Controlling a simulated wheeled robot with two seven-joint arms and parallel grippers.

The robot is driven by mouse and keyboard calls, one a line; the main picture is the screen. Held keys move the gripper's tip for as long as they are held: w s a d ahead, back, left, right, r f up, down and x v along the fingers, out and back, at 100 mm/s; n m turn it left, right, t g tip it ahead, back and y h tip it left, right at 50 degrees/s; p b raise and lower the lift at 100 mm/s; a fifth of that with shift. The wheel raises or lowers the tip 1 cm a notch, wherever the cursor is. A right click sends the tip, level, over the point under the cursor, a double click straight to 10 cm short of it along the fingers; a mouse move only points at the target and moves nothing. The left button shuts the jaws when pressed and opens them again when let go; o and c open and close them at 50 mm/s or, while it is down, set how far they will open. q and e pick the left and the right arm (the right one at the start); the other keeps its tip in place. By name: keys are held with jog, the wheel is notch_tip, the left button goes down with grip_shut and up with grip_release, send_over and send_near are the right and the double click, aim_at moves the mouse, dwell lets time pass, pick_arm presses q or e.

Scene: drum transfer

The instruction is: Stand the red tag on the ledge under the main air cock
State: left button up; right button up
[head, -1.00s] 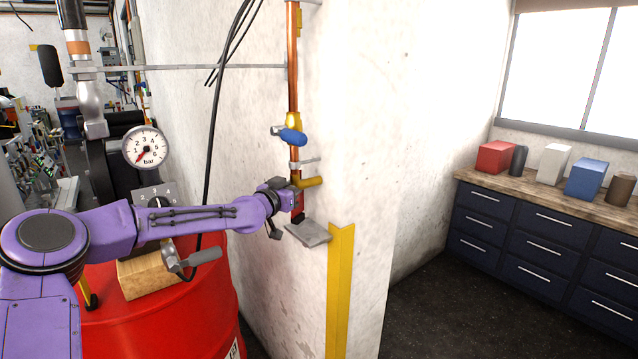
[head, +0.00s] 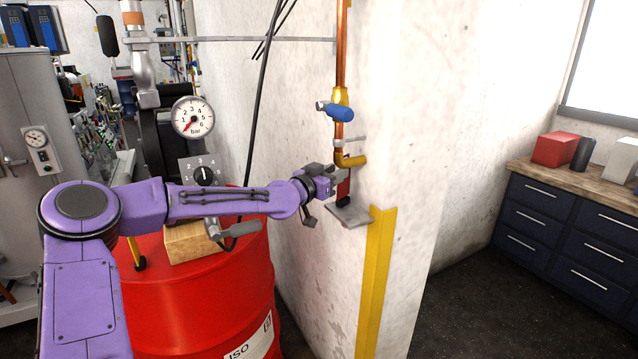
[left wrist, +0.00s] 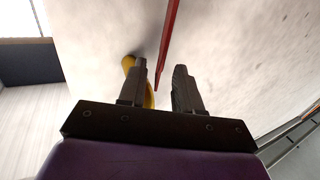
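The red tag (head: 344,188), with a black foot, stands upright on the small grey ledge (head: 350,216) on the wall corner. Its foot appears to touch the ledge. Above is the main air cock (head: 340,111), with a blue handle on a copper pipe. My left gripper (head: 338,178) is at the tag, just above the ledge. In the left wrist view its fingers (left wrist: 160,88) are apart. The tag (left wrist: 168,40) shows as a thin red strip between them, with a gap on each side. My right gripper is out of view.
The yellow pipe elbow (head: 350,160) is close above my left gripper. A yellow corner guard (head: 376,280) runs down below the ledge. A red drum (head: 200,290) with a wooden block (head: 190,243) stands under my left arm. Drawers (head: 545,235) are at the right.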

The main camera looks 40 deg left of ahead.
pick_arm(q)
jog(key=shift+s+p, duration=3)
jog(key=shift+s, duration=1.1)
jog(key=s+d+f+n+g+y, duration=0.1)
jog(key=s+d+f+n+g, duration=0.2)
jog(key=f, duration=0.7)
jog(key=s+d+f+g, duration=0.3)
jog(key=s+d+f, duration=0.15)
jog(key=f, duration=0.65)
jog(key=s+d+f+n+g+y, duration=0.1)
jog(key=s+d+f+n+g, duration=0.25)
jog(key=f, duration=0.65)
jog(key=s+d+f+g, duration=0.1)
jog(key=s+f, duration=0.2)
jog(key=s, duration=0.5)
jog(key=s+d+f+g+y, duration=0.1)
jog(key=s+f, duration=0.3)
jog(key=s, duration=0.4)
jog(key=s+d+f+g, duration=0.1)
jog(key=s+f+g, duration=0.2)
jog(key=s, duration=0.6)
jog(key=shift+d+f, duration=0.35)
jog(key=shift+f, duration=0.05)
